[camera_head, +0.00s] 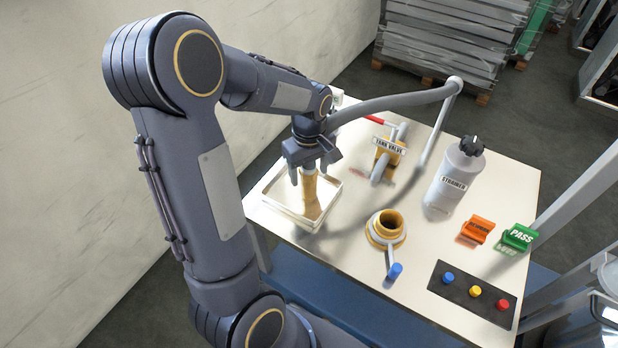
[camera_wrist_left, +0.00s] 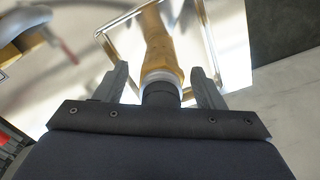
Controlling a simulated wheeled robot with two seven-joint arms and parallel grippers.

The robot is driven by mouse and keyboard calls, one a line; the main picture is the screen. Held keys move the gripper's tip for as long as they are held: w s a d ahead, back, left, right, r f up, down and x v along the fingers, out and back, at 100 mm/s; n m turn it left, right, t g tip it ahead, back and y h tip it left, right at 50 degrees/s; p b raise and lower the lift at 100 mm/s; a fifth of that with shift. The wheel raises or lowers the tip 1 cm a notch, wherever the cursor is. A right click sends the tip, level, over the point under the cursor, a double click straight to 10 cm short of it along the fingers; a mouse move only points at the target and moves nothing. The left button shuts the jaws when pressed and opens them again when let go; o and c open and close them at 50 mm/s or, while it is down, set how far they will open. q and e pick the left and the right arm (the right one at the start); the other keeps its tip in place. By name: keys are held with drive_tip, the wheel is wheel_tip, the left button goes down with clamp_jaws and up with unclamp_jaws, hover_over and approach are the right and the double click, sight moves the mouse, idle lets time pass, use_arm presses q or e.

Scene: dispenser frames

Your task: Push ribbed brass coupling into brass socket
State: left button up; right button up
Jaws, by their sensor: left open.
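The brass coupling (camera_head: 311,196) stands in a shallow white tray (camera_head: 272,205) at the left of the table. In the wrist view the brass coupling (camera_wrist_left: 161,52) has a pale ring and a dark collar at its near end; its ribs are not clear. My left gripper (camera_head: 309,173) points down over it and is open, with one finger on each side of its upper end. The fingers of my left gripper (camera_wrist_left: 160,75) show gaps to the collar. The brass socket (camera_head: 389,222) is apart, right of the tray, with a blue-tipped lever. My right gripper is out of view.
A grey hose (camera_head: 395,102) arches from a post to near my left gripper. A tank valve (camera_head: 387,160) and strainer bottle (camera_head: 456,175) stand behind the socket. Orange (camera_head: 477,229) and green (camera_head: 518,237) blocks and a button panel (camera_head: 472,293) are at right.

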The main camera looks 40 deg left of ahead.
use_arm(q)
clamp_jaws()
idle(0.4)
drive_tip(key=shift+r, duration=0.15)
drive_tip(key=shift+r, duration=0.55)
drive_tip(key=w+d+r, duration=0.2)
drive_tip(key=w+r, duration=0.4)
drive_tip(key=w+d+r+b, duration=0.1)
drive_tip(key=w+d+r, duration=0.2)
drive_tip(key=w+r, duration=0.2)
drive_tip(key=shift+w+d+r, duration=0.35)
drive_tip(key=shift+w, duration=0.5)
